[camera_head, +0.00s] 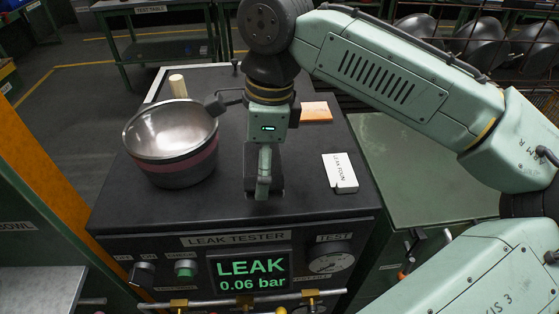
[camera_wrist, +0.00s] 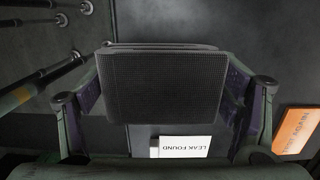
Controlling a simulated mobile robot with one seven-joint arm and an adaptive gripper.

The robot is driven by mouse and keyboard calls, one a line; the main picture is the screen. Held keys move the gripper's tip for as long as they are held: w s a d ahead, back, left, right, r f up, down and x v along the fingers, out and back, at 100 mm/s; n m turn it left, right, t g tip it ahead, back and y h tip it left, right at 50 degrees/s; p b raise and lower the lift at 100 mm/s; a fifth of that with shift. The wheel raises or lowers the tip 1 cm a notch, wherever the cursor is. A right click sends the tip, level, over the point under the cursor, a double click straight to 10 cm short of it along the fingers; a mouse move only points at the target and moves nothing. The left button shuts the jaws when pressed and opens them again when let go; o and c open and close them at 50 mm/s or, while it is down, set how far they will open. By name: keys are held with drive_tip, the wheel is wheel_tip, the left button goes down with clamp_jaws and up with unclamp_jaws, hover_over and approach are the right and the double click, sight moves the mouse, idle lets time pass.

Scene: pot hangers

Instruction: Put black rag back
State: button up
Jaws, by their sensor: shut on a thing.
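The black rag (camera_wrist: 165,85) is a folded, dark, fine-textured block held between the two fingers of my gripper (camera_wrist: 166,100) in the wrist view. In the head view my gripper (camera_head: 264,178) points down over the top of the leak tester, and the black rag (camera_head: 277,172) shows as a dark patch around the fingers. The rag is above or on the tester's dark top (camera_head: 225,208); I cannot tell whether it touches. The fingers hide part of the rag in the head view.
A metal bowl (camera_head: 170,135) stands on the tester left of my gripper. A white "LEAK FOUND" tag (camera_head: 340,172) lies to the right, and an orange block (camera_head: 316,112) lies behind. The tester's screen (camera_head: 249,275) reads LEAK 0.06 bar. The top's front strip is clear.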

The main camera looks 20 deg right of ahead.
sight(280, 163)
drive_tip(key=w+d, duration=0.2)
drive_tip(key=d, duration=0.1)
drive_tip(key=w+d, duration=0.1)
drive_tip(key=shift+w+d+f, duration=0.1)
drive_tip(key=shift+d+f, duration=0.2)
drive_tip(key=shift+d, duration=0.05)
wheel_tip(280, 163, down, 3)
drive_tip(key=b, duration=0.4)
drive_tip(key=shift+f, duration=0.2)
drive_tip(key=shift+f, duration=0.15)
drive_tip(key=shift+f, duration=0.15)
drive_tip(key=o, duration=1.4)
drive_tip(key=r, duration=0.4)
drive_tip(key=d+r+b, duration=0.1)
drive_tip(key=r, duration=0.7)
drive_tip(key=shift+d+r+b, duration=0.2)
drive_tip(key=shift+r+b, duration=0.05)
drive_tip(key=shift+b, duration=0.1)
